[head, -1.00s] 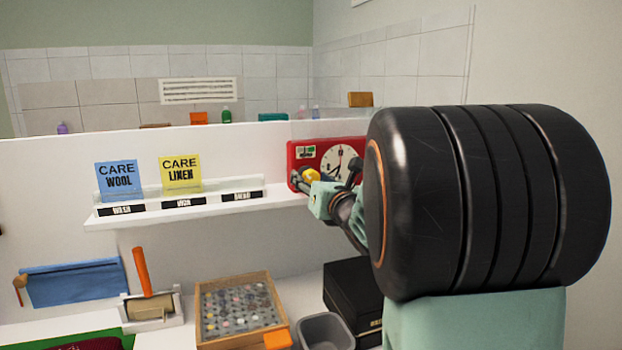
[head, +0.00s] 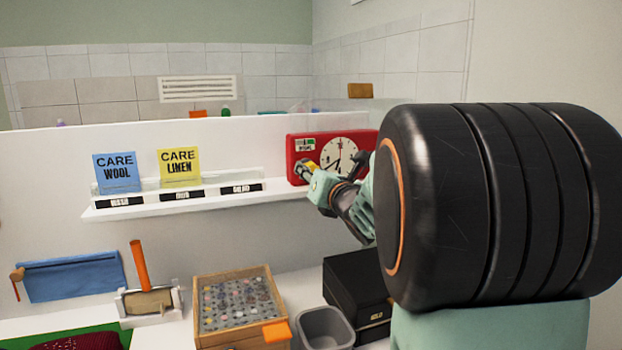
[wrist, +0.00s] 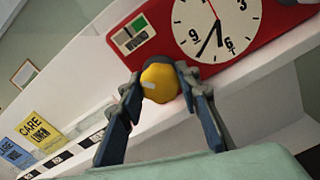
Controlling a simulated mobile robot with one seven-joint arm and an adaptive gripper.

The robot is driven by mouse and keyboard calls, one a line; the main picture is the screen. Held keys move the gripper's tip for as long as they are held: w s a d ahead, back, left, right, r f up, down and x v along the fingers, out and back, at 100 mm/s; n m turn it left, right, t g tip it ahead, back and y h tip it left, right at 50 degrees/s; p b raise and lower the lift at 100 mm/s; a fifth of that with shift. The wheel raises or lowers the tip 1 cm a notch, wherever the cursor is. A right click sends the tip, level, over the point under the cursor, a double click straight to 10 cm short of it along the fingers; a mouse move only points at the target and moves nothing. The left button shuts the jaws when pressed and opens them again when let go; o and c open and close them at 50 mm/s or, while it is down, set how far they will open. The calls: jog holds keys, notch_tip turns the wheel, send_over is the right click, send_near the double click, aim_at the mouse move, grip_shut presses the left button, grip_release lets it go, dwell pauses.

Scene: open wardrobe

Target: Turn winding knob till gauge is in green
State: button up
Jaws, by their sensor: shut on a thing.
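The red clock box (head: 296,147) stands at the right end of the white shelf, with a round cream dial (head: 339,152). A small gauge window (head: 305,145) with a green part sits on its front, upper left. My gripper (wrist: 160,88) is shut on the knob, one finger on each side. In the head view my arm hides part of the box.
The shelf (head: 150,211) holds a blue CARE WOOL card (head: 116,173) and a yellow CARE LINEN card (head: 179,168) left of the box. Below are a black box (head: 350,285), a grey bin (head: 325,328) and a wooden tray (head: 203,312) of small pieces.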

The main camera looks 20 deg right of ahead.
jog(key=m+b, duration=0.3)
jog(key=m, duration=0.1)
jog(key=shift+f, duration=0.1)
jog(key=m+b, duration=0.1)
jog(key=m, duration=0.8)
jog(key=shift+m, duration=0.3)
jog(key=m+p, duration=0.1)
jog(key=m, duration=0.4)
jog(key=shift+p, duration=0.35)
jog(key=m+p, duration=0.1)
jog(key=m, duration=0.4)
jog(key=shift+r, duration=0.2)
jog(key=m+p, duration=0.2)
jog(key=m, duration=0.2)
jog(key=shift+m, duration=0.3)
jog(key=m+p, duration=0.2)
jog(key=m, duration=0.2)
jog(key=m+p, duration=0.2)
jog(key=m, duration=0.3)
jog(key=shift+m, duration=0.4)
